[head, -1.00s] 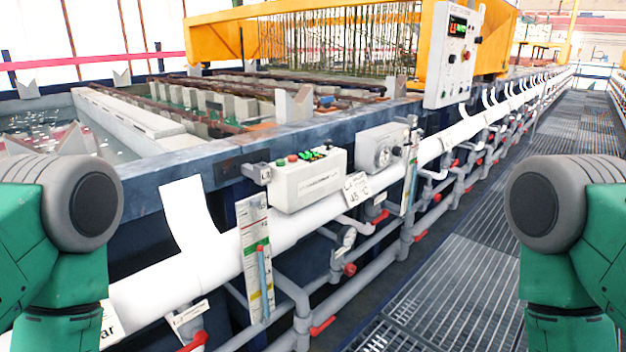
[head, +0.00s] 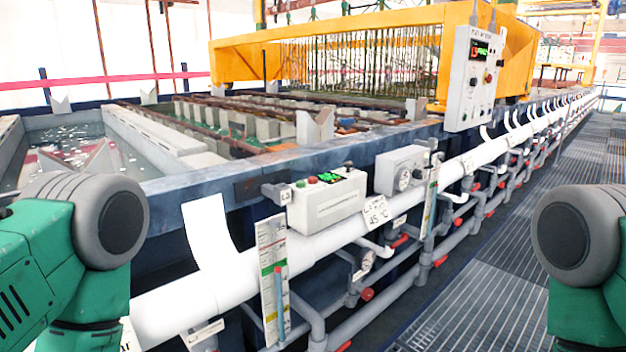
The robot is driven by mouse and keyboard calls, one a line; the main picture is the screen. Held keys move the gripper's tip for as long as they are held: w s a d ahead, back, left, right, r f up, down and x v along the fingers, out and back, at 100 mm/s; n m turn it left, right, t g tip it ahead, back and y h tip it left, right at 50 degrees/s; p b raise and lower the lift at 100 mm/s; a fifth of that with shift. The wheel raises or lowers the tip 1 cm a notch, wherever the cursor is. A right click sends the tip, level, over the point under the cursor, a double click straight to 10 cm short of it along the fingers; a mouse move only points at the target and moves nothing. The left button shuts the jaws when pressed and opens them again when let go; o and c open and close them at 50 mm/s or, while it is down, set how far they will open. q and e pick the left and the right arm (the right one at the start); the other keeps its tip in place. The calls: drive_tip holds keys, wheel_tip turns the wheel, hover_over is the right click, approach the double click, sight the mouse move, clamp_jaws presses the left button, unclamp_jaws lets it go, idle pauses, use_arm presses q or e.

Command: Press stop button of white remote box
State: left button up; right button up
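The white remote box (head: 328,200) is mounted on the side of the tank line, just above the white pipe, near the middle of the head view. On its top are a red button (head: 312,180), a green button (head: 299,184), a green lit display (head: 328,178) and a dark knob at the back right. I cannot read which button is marked stop. Only my green and grey arm links show, at the left and right edges, both apart from the box. Neither gripper is in view.
A grey box with a round gauge (head: 401,170) sits right of the remote box. A white control panel (head: 471,78) hangs from the yellow gantry (head: 330,32). The white pipe (head: 215,278), with grey pipes and red valve handles below, fronts the tank. The grated walkway (head: 510,215) at right is clear.

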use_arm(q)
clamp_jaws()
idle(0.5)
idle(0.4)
